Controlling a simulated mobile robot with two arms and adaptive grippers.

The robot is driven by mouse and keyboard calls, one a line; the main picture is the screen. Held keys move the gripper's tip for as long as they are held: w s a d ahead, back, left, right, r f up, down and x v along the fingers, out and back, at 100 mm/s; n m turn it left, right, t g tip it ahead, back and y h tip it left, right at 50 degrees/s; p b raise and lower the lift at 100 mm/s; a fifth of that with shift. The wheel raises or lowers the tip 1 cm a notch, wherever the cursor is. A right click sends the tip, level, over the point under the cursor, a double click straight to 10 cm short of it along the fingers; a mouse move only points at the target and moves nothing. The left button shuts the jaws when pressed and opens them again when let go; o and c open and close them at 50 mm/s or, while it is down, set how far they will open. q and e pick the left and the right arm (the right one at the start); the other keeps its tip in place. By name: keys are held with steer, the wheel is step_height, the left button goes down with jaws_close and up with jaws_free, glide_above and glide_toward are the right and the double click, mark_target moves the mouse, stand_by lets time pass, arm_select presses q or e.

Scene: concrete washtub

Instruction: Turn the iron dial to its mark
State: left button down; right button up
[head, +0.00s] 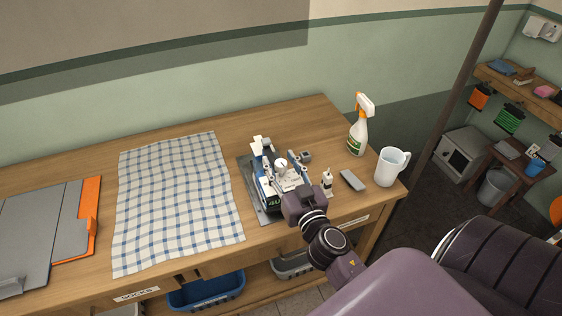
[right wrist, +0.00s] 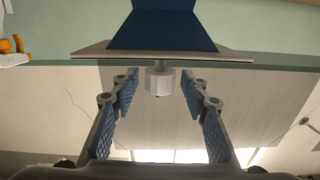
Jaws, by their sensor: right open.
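The iron (head: 263,190), blue and white, stands on a dark grey mat (head: 245,172) on the wooden bench, partly hidden by my right gripper (head: 282,174). In the right wrist view, the dial (right wrist: 159,82) is a small white cylinder on a short stem, below a pale plate and the iron's blue body (right wrist: 163,30). The open fingers of my right gripper (right wrist: 160,90) stand on either side of the dial, with a visible gap on each side. I cannot make out a mark on the dial. My left gripper is not in view.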

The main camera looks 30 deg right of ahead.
steer(key=shift+c, duration=1.3)
jaws_close()
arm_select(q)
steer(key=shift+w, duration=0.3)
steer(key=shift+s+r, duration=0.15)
